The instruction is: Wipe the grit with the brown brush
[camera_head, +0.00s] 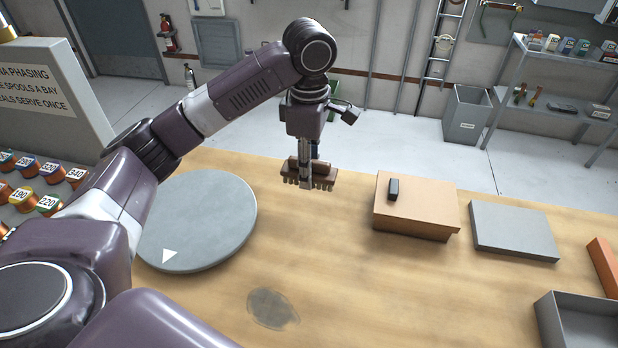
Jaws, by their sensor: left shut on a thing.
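The brown brush (323,180) is in the fingers of my left gripper (308,172), which is shut on it. The brush is upright with its bristles pointing down, in the middle of the view near the table's far side. I cannot tell whether the bristles touch the table. The grit (271,308) is a grey, roundish patch on the wooden table (350,290), nearer to me and a little left of the brush. The brush is apart from it. My right gripper is not in view.
A round grey turntable (200,215) with a white triangle lies left of the brush. A cardboard box (420,205) bearing a small dark block (393,188), a grey slab (512,229), a grey tray (552,325) and an orange block (604,265) are on the right. Numbered spools (48,203) stand far left.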

